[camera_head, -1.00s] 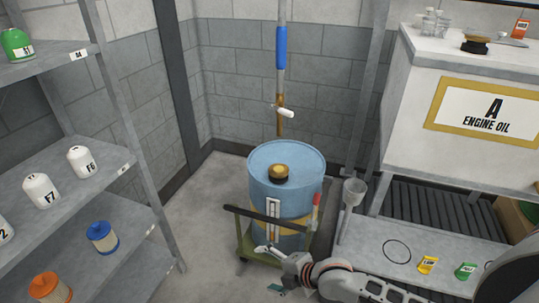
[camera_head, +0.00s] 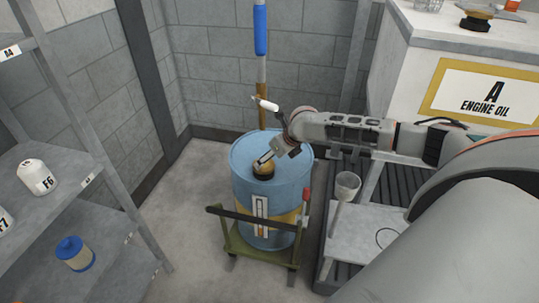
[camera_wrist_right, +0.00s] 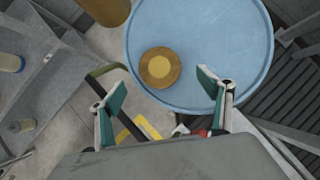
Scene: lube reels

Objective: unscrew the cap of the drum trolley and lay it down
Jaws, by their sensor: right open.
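The drum trolley (camera_head: 263,249) is a green frame with a dark handle bar, carrying a blue drum (camera_head: 246,192). The brass and dark cap (camera_head: 263,174) sits on the drum's top. In the right wrist view the cap (camera_wrist_right: 160,68) is a round brass disc with a paler centre, on the blue drum top (camera_wrist_right: 215,40). My right gripper (camera_head: 268,156) is over the drum top, close to the cap. In the right wrist view its teal-padded fingers (camera_wrist_right: 160,80) are spread, with the cap ahead between them and nothing held. My left gripper is out of view.
A blue and brass pole (camera_head: 261,30) with a white handle stands behind the drum. Shelves with bottles (camera_head: 38,176) are at the left. A funnel (camera_head: 347,184) and the engine oil tank (camera_head: 420,60) are at the right. Floor left of the trolley is clear.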

